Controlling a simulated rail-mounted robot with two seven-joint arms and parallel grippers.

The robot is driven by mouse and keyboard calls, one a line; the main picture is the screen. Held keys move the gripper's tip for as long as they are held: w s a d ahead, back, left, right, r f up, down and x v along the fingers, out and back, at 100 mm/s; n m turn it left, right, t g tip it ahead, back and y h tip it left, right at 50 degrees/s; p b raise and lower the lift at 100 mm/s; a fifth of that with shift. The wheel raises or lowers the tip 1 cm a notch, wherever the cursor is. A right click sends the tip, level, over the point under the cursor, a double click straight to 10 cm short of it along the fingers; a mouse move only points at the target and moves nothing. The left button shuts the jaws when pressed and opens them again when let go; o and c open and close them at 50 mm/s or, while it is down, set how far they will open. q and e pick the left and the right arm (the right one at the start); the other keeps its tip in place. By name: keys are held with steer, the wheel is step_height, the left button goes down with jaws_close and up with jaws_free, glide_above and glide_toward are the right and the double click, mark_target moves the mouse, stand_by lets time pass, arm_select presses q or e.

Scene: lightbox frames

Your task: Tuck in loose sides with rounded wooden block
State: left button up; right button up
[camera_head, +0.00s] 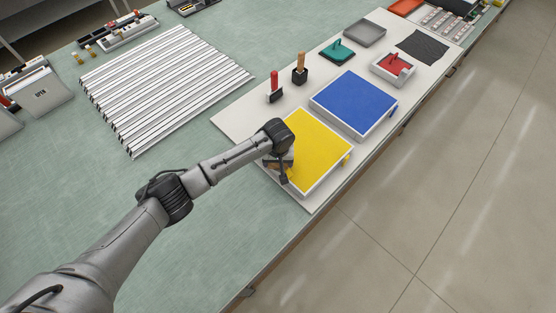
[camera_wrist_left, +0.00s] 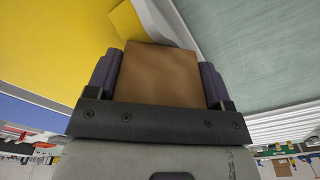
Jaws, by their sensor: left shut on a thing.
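A yellow panel in a white frame (camera_head: 312,150) lies on the white board. In the wrist view its yellow face (camera_wrist_left: 60,40) fills the left side, with a loose yellow flap (camera_wrist_left: 128,22) near the frame's corner. My left gripper (camera_head: 283,172) is at the panel's left edge, shut on a brown wooden block (camera_wrist_left: 158,75). The block sits between both fingers at the white frame edge; I cannot tell whether it touches the flap. Another yellow flap (camera_head: 346,160) sticks out past the frame's right side. A blue panel (camera_head: 355,102) lies behind. My right gripper is not in view.
The white board (camera_head: 238,118) also holds a red-handled tool (camera_head: 274,86), a wooden-handled tool (camera_head: 300,68), a green pad (camera_head: 337,51), a grey tray (camera_head: 365,33) and a white box with red inside (camera_head: 393,68). Silvery slats (camera_head: 165,85) lie left. The table edge runs close along the right.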

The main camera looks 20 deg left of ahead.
arm_select(q)
steer(key=shift+f, duration=0.45)
stand_by(0.3)
stand_by(0.4)
steer(key=shift+a+f, duration=0.1)
stand_by(0.7)
steer(key=shift+f+p, duration=0.1)
steer(key=shift+p, duration=0.2)
stand_by(0.8)
step_height(320, 180, up, 2)
steer(key=shift+s+r+p, duration=0.1)
steer(key=shift+p, duration=1.05)
step_height(320, 180, up, 5)
steer(key=p, duration=0.6)
steer(key=shift+r, duration=0.1)
